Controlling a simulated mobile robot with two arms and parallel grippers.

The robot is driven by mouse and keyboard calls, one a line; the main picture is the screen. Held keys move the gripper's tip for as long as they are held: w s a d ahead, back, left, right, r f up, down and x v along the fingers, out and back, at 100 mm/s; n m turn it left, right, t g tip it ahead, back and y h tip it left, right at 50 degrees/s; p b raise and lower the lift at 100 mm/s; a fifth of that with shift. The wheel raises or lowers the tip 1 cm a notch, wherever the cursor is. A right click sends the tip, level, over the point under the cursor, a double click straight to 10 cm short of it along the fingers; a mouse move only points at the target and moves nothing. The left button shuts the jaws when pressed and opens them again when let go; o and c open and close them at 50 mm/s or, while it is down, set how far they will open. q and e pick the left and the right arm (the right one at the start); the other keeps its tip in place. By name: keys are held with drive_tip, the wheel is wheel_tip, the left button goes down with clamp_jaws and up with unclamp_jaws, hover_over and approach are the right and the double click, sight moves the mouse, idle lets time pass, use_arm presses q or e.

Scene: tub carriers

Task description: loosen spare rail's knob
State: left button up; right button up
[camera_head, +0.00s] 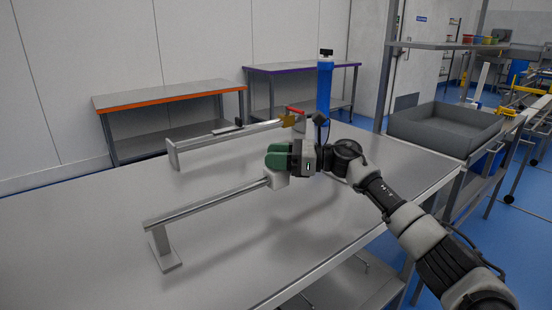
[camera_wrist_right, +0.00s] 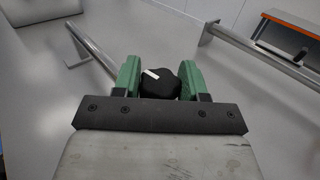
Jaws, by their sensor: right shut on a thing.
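The near rail (camera_head: 210,203) is a thin metal bar along the table, on a foot at its left end, with a pale block (camera_head: 277,179) at its right end. My right gripper (camera_head: 278,156) is above that block with green fingers. In the right wrist view a black lobed knob (camera_wrist_right: 160,83) with a white pointer mark sits between the green fingers, which are shut on it. The pointer slants toward the upper left. In the head view the fingers hide the knob. My left gripper is not in view.
A second rail (camera_head: 225,138) stands farther back, with a red-and-yellow piece (camera_head: 289,117) near its right end. A blue bottle (camera_head: 324,90) stands behind my gripper. A grey tub (camera_head: 440,131) is at the right. The table (camera_head: 75,245) is bare at front left.

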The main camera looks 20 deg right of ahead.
idle(0.3)
drive_tip(key=o, duration=0.9)
drive_tip(key=shift+a, duration=0.1)
drive_tip(key=shift+o, duration=0.2)
drive_tip(key=shift+s+d, duration=0.15)
drive_tip(key=shift+d, duration=0.35)
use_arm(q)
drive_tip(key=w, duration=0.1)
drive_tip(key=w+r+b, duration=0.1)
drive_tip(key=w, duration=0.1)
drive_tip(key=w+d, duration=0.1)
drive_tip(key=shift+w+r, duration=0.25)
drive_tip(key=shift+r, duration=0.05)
use_arm(e)
drive_tip(key=v, duration=0.9)
drive_tip(key=shift+s+d, duration=0.15)
drive_tip(key=shift+d, duration=0.2)
